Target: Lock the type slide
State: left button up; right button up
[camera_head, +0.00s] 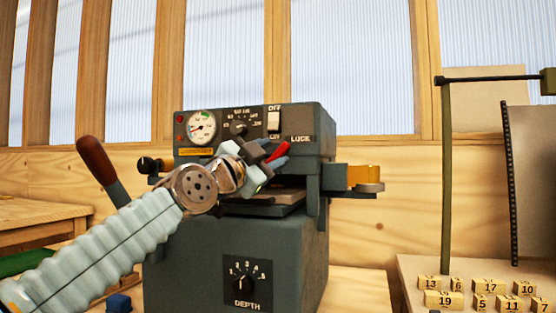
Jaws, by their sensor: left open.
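A dark grey-green foil press (290,235) stands in the middle. My left wrist and forearm hide the press's left front. My right gripper is not in view.
A red-brown handle (96,160) rises left of the press. A gauge (201,126), a switch (274,121) and a depth dial (243,284) are on its front. A brass block (364,176) sits at its right side. Several numbered type blocks (444,300) stand at the lower right.

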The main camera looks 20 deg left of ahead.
pick_arm(q)
jog(key=b+v, duration=0.3)
jog(key=v, duration=0.7)
